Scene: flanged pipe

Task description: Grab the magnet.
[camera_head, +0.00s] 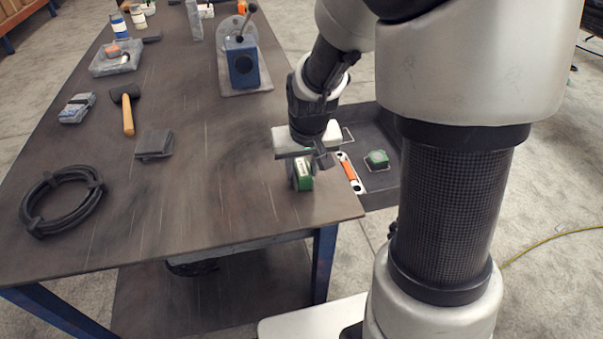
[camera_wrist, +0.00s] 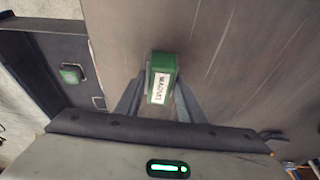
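The magnet is a small green block (camera_head: 304,182) with a white label, on the table near its right front corner. It also shows in the wrist view (camera_wrist: 163,66), where its label faces the camera. My gripper (camera_head: 307,168) points down over the magnet. In the wrist view my two grey fingers (camera_wrist: 160,95) stand on either side of the block, with a narrow gap seeming to show beside it. The gripper looks open around the magnet. Contact at the fingertips is hard to make out.
A dark tray (camera_head: 381,190) beside the table's right edge holds a green item (camera_head: 377,158) and an orange-and-white tool (camera_head: 349,172). A blue vise-like device (camera_head: 243,65) stands farther back. A mallet (camera_head: 127,108), dark block (camera_head: 154,144) and black cable coil (camera_head: 62,199) lie left.

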